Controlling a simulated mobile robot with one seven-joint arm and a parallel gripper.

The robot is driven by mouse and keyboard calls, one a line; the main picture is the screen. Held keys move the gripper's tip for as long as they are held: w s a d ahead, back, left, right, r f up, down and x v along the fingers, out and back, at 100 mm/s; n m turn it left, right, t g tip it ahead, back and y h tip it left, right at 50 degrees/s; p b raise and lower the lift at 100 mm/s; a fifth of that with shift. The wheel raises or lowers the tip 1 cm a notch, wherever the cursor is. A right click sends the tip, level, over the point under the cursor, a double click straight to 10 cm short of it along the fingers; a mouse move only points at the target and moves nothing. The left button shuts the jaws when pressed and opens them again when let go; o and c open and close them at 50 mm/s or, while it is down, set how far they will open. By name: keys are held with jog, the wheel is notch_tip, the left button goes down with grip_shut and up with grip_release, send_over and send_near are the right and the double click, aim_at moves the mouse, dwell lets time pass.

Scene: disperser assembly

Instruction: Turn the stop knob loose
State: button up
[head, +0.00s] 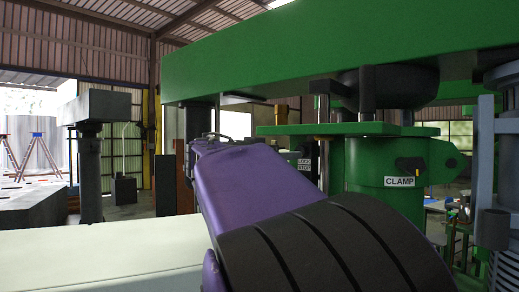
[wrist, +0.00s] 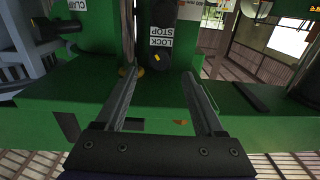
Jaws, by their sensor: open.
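In the wrist view a round black stop knob (wrist: 160,65) with a small yellow mark sits on the green machine, beside the LOCK STOP label (wrist: 162,37), which appears upside down. My gripper (wrist: 160,77) is open, its two long fingers spread to either side of the knob as seen in the picture. Whether the fingertips reach the knob's depth cannot be told; nothing is held. In the head view the LOCK STOP label (head: 304,163) shows behind my purple arm. The stop knob and gripper are hidden there.
A CLAMP label (head: 399,181) and black clamp knob (head: 410,165) sit on the green column to the right. A thick green beam (head: 340,50) spans overhead. A pale flat surface (head: 100,258) lies at lower left. A brass-coloured piece (wrist: 127,71) is close to the left finger.

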jog(key=p+x, duration=0.1)
jog(key=x, duration=0.6)
jog(key=shift+a+p, duration=0.1)
jog(key=shift+p, duration=0.25)
grip_shut()
